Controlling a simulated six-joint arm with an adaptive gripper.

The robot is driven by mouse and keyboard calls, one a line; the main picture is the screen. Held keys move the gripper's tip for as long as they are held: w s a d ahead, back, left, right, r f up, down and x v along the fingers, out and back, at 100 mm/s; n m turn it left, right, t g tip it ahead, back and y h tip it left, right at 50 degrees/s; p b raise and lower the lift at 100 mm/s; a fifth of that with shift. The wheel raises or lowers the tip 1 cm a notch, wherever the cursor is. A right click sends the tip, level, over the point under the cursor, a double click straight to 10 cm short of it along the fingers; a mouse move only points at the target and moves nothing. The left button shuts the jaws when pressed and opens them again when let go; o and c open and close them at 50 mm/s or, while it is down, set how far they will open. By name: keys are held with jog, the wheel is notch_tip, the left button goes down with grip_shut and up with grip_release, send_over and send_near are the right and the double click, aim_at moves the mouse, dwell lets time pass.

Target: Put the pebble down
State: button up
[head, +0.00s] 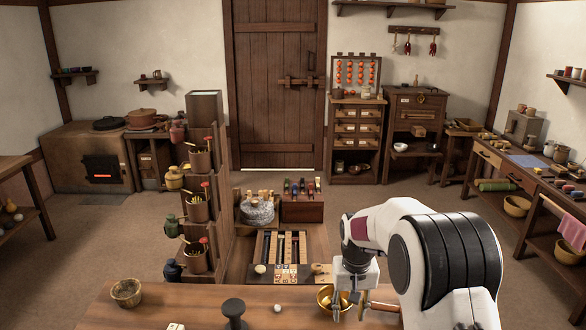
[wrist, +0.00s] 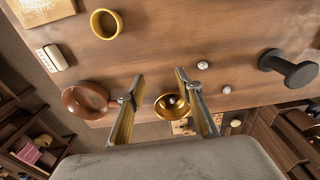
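My gripper (head: 350,306) is over the front table, and in the wrist view its two fingers (wrist: 160,78) stand wide apart with nothing seen between the tips. A brass bowl (head: 327,297) is beside the gripper; in the wrist view the bowl (wrist: 172,107) shows between the fingers, further off than the tips. Small pale pebble-like pieces lie on the table: one (wrist: 203,65), and another (wrist: 227,89) which also shows in the head view (head: 278,308). I cannot tell which is the task's pebble. A dark spot shows inside the bowl; I cannot tell what it is.
A black spool-shaped piece (head: 233,312) and a woven basket (head: 127,292) stand on the table to the left. In the wrist view, a copper-brown pan (wrist: 85,100) and a yellow cup (wrist: 106,23) are near the gripper. A pale ball (head: 260,268) lies beyond the table edge, beside a checkered board (head: 288,273).

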jog(key=s+d+r+t, duration=0.1)
jog(key=s+r, duration=0.5)
jog(key=s, duration=0.6)
jog(key=s+d+r+t, duration=0.1)
jog(key=s+r+t, duration=0.1)
jog(key=s+r, duration=0.5)
jog(key=s+d+r+t, duration=0.1)
jog(key=s+r, duration=0.6)
jog(key=s, duration=1)
jog(key=shift+s+t, duration=0.2)
jog(key=shift+t, duration=0.2)
dwell(3.9)
